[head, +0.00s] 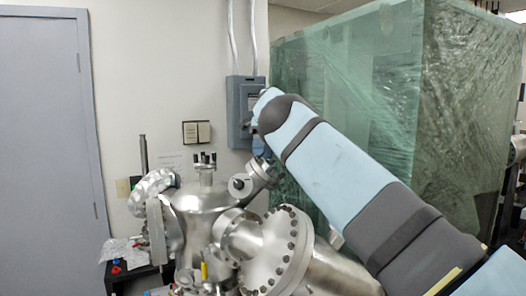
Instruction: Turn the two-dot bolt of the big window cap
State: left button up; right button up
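A shiny steel vacuum chamber (203,215) stands in the lower middle of the head view. My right gripper (262,146) is partly hidden below the wrist, above a small angled port (250,180). Its fingers cannot be made out. My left gripper is out of view.
A smaller bolted flange (152,190) sticks out at the chamber's left. A dark table (140,277) with foil and small parts is at lower left. A grey electrical box (240,105) hangs on the wall behind. A green plastic-sheeted enclosure (345,80) stands at right.

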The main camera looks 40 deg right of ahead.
jog(key=shift+n, duration=0.3)
